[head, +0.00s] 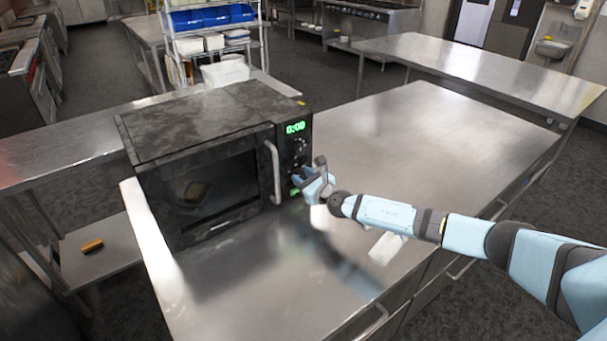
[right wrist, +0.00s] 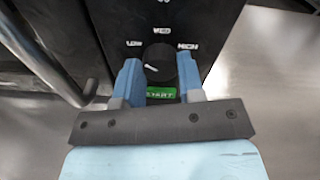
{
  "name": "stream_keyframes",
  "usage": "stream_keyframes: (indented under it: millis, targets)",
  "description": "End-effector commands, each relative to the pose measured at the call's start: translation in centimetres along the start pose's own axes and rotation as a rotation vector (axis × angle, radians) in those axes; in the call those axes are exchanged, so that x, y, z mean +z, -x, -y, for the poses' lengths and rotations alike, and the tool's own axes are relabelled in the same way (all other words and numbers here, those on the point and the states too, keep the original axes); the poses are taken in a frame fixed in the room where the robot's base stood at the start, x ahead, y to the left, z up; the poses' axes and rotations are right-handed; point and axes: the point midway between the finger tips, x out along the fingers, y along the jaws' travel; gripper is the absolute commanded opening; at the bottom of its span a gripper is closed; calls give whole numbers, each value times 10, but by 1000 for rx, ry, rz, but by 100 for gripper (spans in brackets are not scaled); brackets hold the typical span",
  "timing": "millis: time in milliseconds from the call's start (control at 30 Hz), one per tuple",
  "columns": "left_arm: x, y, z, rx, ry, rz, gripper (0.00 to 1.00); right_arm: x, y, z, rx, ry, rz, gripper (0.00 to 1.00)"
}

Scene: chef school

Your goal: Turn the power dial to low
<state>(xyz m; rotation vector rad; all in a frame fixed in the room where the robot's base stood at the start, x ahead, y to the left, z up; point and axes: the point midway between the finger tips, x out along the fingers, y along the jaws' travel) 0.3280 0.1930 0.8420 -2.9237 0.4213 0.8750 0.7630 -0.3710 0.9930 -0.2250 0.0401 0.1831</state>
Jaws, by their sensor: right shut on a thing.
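A black microwave (head: 200,140) stands on the steel table, its door shut and its green display (head: 295,127) lit. In the right wrist view the black power dial (right wrist: 160,63) sits on the front panel, with the labels LOW at its upper left, a middle label above and HIGH at its upper right. Its white pointer mark is toward the left side, below LOW. My right gripper (right wrist: 161,80) is shut on the dial, one blue finger on each side. In the head view my right gripper (head: 311,185) is at the panel's lower part and hides the dial. My left gripper is not in view.
A green START button (right wrist: 160,92) lies just below the dial. The door handle (head: 273,172) stands out left of the panel. The steel table (head: 430,130) is mostly clear to the right of the microwave.

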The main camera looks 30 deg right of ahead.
Motion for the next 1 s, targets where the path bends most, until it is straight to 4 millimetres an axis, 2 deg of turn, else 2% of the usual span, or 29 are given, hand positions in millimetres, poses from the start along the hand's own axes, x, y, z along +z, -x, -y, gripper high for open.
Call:
stream_keyframes:
  millis: [667,700,767,800,1000]
  targets:
    - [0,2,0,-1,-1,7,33,0,0,0,-3,59,-3,12]
    - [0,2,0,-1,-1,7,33,0,0,0,-3,59,-3,45]
    - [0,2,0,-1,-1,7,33,0,0,0,-3,59,-3,59]
    - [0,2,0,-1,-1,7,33,0,0,0,-3,58,-3,61]
    - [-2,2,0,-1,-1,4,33,0,0,0,-3,58,-3,61]
